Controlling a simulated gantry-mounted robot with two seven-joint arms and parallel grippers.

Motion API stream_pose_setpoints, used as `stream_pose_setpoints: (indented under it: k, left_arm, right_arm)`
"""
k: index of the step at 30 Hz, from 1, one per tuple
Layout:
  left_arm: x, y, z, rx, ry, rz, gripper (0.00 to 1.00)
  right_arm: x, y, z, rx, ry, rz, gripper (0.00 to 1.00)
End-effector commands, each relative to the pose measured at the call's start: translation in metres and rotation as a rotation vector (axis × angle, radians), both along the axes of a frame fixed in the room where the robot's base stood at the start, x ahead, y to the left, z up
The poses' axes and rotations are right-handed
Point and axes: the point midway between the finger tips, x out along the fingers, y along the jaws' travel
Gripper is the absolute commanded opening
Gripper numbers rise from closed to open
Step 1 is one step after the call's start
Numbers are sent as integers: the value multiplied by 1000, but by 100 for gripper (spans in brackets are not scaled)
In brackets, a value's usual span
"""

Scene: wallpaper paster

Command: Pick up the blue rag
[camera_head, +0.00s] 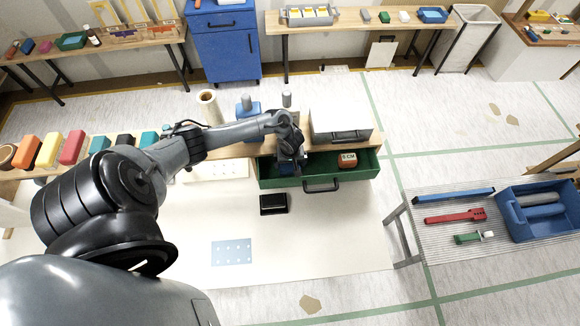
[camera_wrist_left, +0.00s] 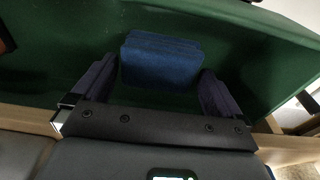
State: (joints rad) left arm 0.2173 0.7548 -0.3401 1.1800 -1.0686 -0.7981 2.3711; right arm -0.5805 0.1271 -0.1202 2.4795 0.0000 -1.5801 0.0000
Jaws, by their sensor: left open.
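The blue rag (camera_wrist_left: 162,60) is a folded, rounded block lying in the open green drawer (camera_wrist_left: 262,45) in the left wrist view. My left gripper (camera_wrist_left: 157,75) is open, with one dark finger on each side of the rag and a gap to each. In the head view my left gripper (camera_head: 290,165) reaches down into the left part of the green drawer (camera_head: 325,179). There the gripper mostly hides the rag. I cannot tell how far the fingertips are above the drawer floor. My right gripper is not in view.
An orange-red block marked 5CM (camera_head: 348,160) lies in the drawer's right part. A grey case (camera_head: 340,122) stands on the bench above. A black box (camera_head: 273,204) lies in front of the drawer. A blue toolbox (camera_head: 540,210) sits on the right-hand ribbed table.

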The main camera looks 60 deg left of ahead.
Motion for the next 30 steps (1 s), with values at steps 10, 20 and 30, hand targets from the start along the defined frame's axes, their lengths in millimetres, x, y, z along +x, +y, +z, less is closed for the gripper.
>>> stream_pose_setpoints:
  k: [10,20,30]
  left_arm:
    - [0,0,0,0,0,0,62]
    - [0,0,2,0,-1,0,60]
    - [-7,-16,12,-4,2,-3,60]
  right_arm:
    - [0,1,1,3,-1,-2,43]
    - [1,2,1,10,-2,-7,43]
    - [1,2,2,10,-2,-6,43]
